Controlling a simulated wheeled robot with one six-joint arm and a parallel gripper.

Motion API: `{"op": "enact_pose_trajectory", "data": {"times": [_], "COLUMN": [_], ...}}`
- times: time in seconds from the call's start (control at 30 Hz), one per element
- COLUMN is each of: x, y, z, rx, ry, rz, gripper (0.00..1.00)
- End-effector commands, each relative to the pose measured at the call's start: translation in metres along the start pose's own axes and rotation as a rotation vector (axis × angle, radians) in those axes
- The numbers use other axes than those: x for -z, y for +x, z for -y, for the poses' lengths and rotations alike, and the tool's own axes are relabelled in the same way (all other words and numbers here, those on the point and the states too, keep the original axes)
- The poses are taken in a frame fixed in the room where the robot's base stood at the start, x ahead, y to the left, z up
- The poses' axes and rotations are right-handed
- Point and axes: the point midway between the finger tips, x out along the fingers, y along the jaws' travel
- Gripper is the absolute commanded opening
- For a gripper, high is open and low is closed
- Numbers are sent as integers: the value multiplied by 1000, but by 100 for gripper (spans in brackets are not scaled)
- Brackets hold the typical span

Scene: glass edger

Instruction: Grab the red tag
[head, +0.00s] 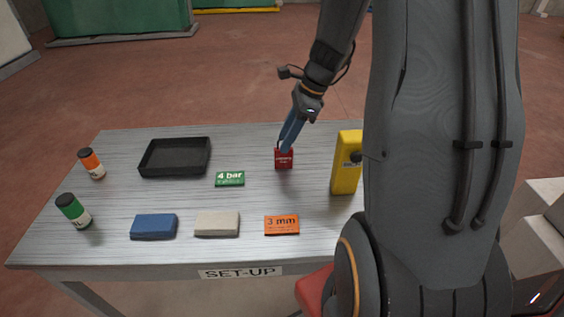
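The red tag (284,160) is a small red block-like piece with dark print and a dark loop at its top, and looks like a padlock. It is on the metal table, right of the green "4 bar" card (230,179). My gripper (284,145) reaches down from above, with its blue fingers at the top of the red piece. The fingertips overlap the loop in the picture. From this view I cannot tell whether they are closed on it or only beside it.
The table (120,215) also carries a black tray (175,171), two bottles (91,163) (73,211), a blue block (154,227), a beige block (217,224) and an orange "3 mm" card (281,225). A yellow upright case (345,175) stands close right of the red piece. My arm hides the table's right side.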

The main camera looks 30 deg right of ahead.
Motion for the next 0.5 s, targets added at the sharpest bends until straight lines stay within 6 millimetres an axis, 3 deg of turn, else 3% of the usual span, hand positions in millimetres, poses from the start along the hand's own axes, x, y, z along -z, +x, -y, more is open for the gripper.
{"op": "enact_pose_trajectory", "data": {"times": [0.5], "x": [3], "y": [40], "z": [1], "rx": [-2], "ry": [0], "rz": [0], "gripper": [36]}}
